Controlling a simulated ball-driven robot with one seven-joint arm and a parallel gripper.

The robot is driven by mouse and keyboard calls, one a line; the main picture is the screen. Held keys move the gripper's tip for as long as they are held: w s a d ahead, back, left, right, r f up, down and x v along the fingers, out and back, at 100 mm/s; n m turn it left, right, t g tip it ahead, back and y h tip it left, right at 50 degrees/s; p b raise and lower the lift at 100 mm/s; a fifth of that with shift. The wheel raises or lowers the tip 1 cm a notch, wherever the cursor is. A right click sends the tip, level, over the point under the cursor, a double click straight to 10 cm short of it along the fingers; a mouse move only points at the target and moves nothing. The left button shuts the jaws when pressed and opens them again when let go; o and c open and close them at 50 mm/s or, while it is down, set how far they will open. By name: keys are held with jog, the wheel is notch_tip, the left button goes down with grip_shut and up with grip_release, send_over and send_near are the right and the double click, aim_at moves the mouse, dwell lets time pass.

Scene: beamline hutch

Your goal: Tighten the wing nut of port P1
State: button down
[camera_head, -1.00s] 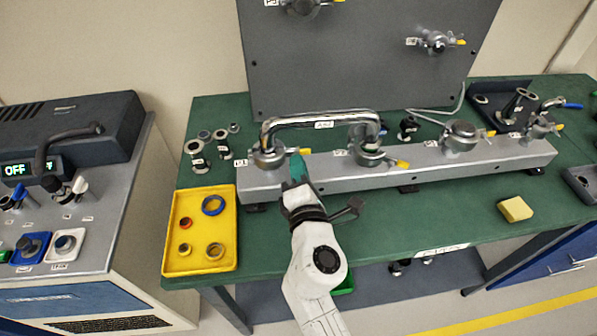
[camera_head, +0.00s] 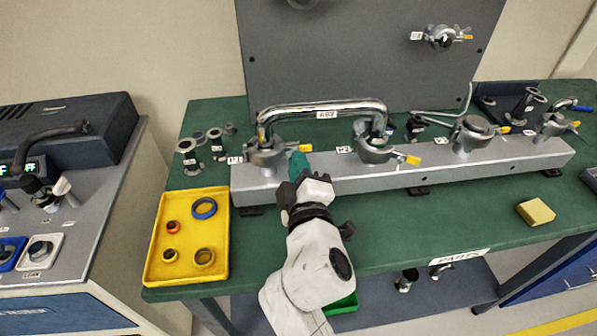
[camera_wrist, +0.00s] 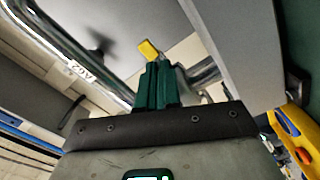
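Port P1 is the leftmost port on the grey manifold block (camera_head: 400,176). Its metal clamp (camera_head: 264,158) sits under the left end of a bent chrome pipe (camera_head: 320,107). The P1 wing nut has a yellow-tipped wing (camera_head: 305,148) pointing right; this yellow tip also shows in the wrist view (camera_wrist: 149,49). My gripper (camera_head: 298,162) reaches up from the front, its green fingertips right at this wing. In the wrist view the green fingers (camera_wrist: 157,84) are close together, just below the yellow tip. Whether they hold the wing between them is hidden.
A yellow tray (camera_head: 186,262) with several rings lies left of my arm. Other ports with yellow-tipped wings line the block to the right. A yellow sponge-like block (camera_head: 535,212) lies at the right front. A dark upright panel (camera_head: 360,60) stands behind. The green bench front is mostly clear.

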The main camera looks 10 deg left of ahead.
jog(key=shift+f+m+b, duration=0.2)
jog(key=shift+m+b, duration=0.2)
jog(key=shift+m, duration=0.2)
jog(key=shift+d, duration=0.1)
jog(key=c, duration=1.6)
grip_release()
jog(key=shift+r, duration=0.1)
jog(key=shift+s, duration=0.1)
jog(key=b+v, duration=0.1)
jog(key=v, duration=0.9)
jog(key=shift+s, duration=0.3)
jog(key=shift+s+d, duration=0.1)
